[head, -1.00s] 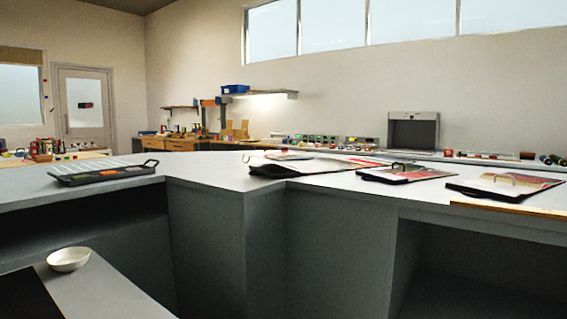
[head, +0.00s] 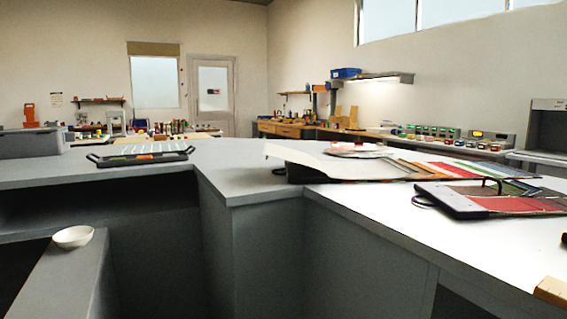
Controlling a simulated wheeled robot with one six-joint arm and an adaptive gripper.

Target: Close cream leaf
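A cream leaf (head: 315,158) shows as a pale sheet lifted at its left end, on an open swatch book on the counter (head: 258,185). Its left part stands a little above a dark base, and coloured swatches (head: 440,168) lie to its right. A round pinkish-white item (head: 357,149) sits on or just behind the leaf; I cannot tell which. A second swatch board (head: 480,204) with a dark wire handle and a red patch lies nearer, at the right. My gripper is not in view.
A black tray (head: 140,158) with handles lies on the left counter, with a grey bin (head: 30,143) beyond it. A white bowl (head: 73,237) sits on a lower ledge at left. The counter corner juts towards me; its front strip is clear.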

